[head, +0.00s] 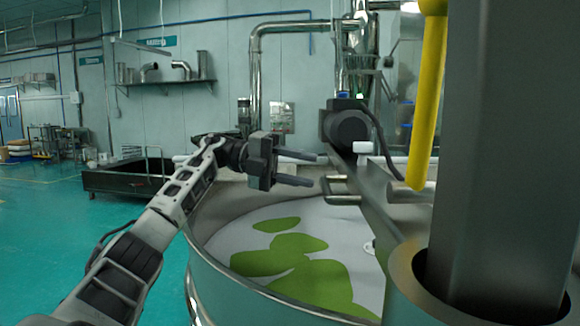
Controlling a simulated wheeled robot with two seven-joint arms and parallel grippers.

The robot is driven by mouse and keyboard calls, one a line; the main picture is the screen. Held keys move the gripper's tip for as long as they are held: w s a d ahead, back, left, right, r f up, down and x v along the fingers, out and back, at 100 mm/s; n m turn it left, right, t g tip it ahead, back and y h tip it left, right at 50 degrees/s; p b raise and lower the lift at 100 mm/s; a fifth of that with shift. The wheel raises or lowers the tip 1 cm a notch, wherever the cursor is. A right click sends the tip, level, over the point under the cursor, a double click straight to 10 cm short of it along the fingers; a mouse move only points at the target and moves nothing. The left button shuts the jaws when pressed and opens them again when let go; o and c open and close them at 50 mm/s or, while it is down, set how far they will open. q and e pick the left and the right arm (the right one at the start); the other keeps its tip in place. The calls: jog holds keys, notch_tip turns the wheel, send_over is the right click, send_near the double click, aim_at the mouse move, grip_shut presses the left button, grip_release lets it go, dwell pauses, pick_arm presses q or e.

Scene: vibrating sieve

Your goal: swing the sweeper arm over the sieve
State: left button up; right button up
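The sieve (232,279) is a large round steel drum with a pale screen and several green patches of material on it. The sweeper arm appears to be the grey beam (368,200) at the drum's right side, with a dark motor (347,126) near its far end. A bent metal handle (338,199) sticks out leftward from the beam. My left gripper (313,170) is above the sieve's far rim, its two dark fingers apart and pointing right, just left of the handle. Nothing shows between the fingers. My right gripper is not in view.
A thick dark column (503,150) and a yellow bar (428,100) block the right side. A dark low tank (125,180) stands behind at left. Steel pipes (256,80) run along the back wall. The green floor (60,240) at left is clear.

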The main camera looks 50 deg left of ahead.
pick_arm(q)
jog(key=shift+s+a+f+p, duration=0.15)
jog(key=shift+a+f+p, duration=0.1)
jog(key=shift+a+p, duration=0.3)
jog(key=shift+s+a+f+p, duration=0.1)
jog(key=shift+a+f+p, duration=0.2)
jog(key=shift+a, duration=0.45)
jog(key=shift+r, duration=0.1)
